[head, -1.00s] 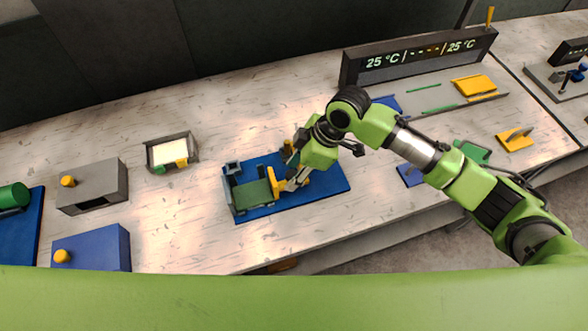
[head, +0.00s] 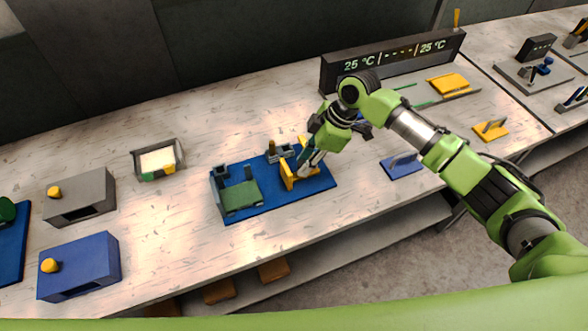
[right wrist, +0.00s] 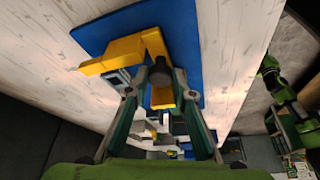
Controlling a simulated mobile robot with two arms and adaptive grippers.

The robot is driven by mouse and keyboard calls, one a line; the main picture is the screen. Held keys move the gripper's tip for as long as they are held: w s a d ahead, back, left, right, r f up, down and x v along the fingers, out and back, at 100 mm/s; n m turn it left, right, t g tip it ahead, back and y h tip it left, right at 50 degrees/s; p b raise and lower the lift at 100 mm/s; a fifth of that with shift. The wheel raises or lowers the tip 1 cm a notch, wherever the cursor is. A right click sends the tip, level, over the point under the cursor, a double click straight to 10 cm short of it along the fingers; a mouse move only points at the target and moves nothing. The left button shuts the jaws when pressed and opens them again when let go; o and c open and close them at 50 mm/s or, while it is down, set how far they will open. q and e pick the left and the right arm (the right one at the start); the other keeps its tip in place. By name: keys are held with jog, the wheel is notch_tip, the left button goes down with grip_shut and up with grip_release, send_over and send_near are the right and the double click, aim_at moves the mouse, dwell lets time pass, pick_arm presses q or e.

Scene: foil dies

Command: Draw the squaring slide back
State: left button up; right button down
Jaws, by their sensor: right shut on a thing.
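The squaring slide (head: 288,180) is a yellow upright piece on a blue base plate (head: 268,205). It stands to the right of a flat green block (head: 240,196), with a strip of bare blue plate between them. My right gripper (head: 308,168) is shut on the slide's yellow handle. In the right wrist view, the fingers (right wrist: 161,88) close around a yellow bar of the slide (right wrist: 120,54), and part of the grip is hidden behind them. My left gripper is not in view.
A small grey-rimmed tray (head: 137,163) stands behind and left of the plate. Grey (head: 92,197) and blue (head: 95,262) boxes with yellow knobs stand at the left. A blue plate with a handle (head: 402,167) lies right. The bench front edge runs close below the blue base plate.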

jog(key=shift+w+d, duration=0.1)
jog(key=shift+d, duration=0.1)
jog(key=c, duration=1.9)
grip_release()
jog(key=shift+o, duration=0.7)
jog(key=shift+d, duration=0.1)
jog(key=shift+r, duration=0.1)
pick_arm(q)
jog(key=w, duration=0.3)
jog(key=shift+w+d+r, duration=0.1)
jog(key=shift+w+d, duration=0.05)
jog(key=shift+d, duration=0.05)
pick_arm(e)
jog(key=v, duration=1.2)
